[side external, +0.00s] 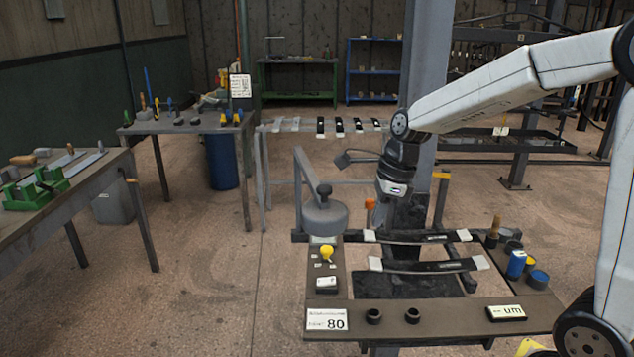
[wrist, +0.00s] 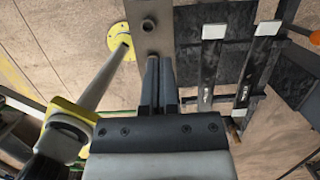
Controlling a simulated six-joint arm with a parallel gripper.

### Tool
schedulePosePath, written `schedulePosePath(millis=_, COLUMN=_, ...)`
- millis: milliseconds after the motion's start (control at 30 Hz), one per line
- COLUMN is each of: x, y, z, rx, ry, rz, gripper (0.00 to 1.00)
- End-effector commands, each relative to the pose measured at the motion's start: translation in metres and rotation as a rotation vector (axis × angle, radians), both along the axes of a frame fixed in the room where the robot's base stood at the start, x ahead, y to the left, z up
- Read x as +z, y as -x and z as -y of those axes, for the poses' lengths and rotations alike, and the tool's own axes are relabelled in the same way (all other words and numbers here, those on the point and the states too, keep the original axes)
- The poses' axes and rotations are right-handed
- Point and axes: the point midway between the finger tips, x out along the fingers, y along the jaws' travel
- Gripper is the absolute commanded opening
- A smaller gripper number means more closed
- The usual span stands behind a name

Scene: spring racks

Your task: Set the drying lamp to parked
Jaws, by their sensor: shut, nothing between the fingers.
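The drying lamp shows in the side external view as a round grey shade (side external: 326,217) with a black knob (side external: 324,189) on top. It hangs from a grey swing arm (side external: 306,174) over the back left corner of the bench. My gripper (side external: 398,207) is to the right of the lamp, apart from it, above the rack with the dark springs. In the wrist view my gripper (wrist: 159,62) has its fingers together and empty. I cannot make out the lamp in the wrist view.
The bench (side external: 423,312) carries a yellow knob (side external: 327,253), a white-topped block (side external: 327,283), two dark leaf springs (side external: 427,266) and a display (side external: 506,312). Pots and a blue can (side external: 516,264) stand at the right. A grey column (side external: 427,70) rises behind my gripper.

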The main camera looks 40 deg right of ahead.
Motion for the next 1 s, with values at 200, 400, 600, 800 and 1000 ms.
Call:
schedulePosePath(millis=200, x=0.001, y=-0.019, z=-0.02, rx=0.003, ry=0.001, rz=0.0, gripper=0.0)
schedulePosePath(millis=400, x=0.001, y=-0.027, z=-0.027, rx=0.001, ry=0.002, rz=0.0, gripper=0.0)
schedulePosePath(millis=600, x=0.001, y=-0.028, z=-0.028, rx=0.0, ry=0.001, rz=0.0, gripper=0.0)
schedulePosePath(millis=800, x=0.001, y=-0.028, z=-0.028, rx=0.0, ry=0.001, rz=0.001, gripper=0.0)
schedulePosePath(millis=1000, x=0.002, y=-0.03, z=-0.034, rx=0.001, ry=0.001, rz=0.001, gripper=0.0)
